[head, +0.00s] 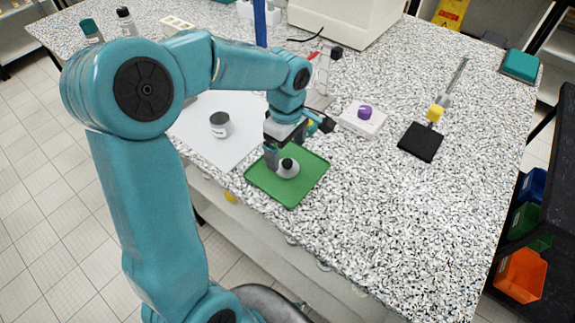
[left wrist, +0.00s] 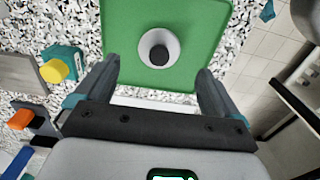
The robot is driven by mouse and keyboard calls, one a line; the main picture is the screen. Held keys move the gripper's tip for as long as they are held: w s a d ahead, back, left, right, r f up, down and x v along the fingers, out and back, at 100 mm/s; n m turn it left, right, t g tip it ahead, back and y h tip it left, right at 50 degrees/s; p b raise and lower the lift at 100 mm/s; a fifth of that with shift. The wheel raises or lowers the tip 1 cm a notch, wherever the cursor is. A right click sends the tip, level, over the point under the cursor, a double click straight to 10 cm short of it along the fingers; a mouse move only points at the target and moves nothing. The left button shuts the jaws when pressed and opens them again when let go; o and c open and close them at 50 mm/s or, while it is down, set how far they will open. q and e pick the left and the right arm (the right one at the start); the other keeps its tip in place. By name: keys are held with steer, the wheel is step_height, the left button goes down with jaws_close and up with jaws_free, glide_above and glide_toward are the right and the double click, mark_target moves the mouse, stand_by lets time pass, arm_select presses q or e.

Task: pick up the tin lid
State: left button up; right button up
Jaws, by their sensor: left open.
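The tin lid (head: 288,170) is a pale round disc with a black knob. It lies on the green tray (head: 307,184) near the front edge of the bench. My left gripper (head: 281,150) is open and points down at the lid from just above and behind it. In the left wrist view the lid (left wrist: 146,46) shows between and slightly beyond the two spread fingertips (left wrist: 159,66), with green tray visible on both sides of it. Nothing is held. My right gripper is not in view.
A grey-topped tin (head: 220,125) stands on a white sheet (head: 237,154) left of the tray. A white block with a purple knob (head: 365,112) and a black plate (head: 420,143) stand to the right. The speckled bench (head: 400,210) is clear right of the tray.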

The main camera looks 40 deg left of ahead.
mark_target(287, 162)
arm_select(q)
step_height(287, 162, down, 5)
steer(key=shift+f+p, duration=0.15)
steer(key=shift+p, duration=0.25)
steer(key=shift+d, duration=0.15)
steer(key=shift+c, duration=0.9)
steer(key=c, duration=0.9)
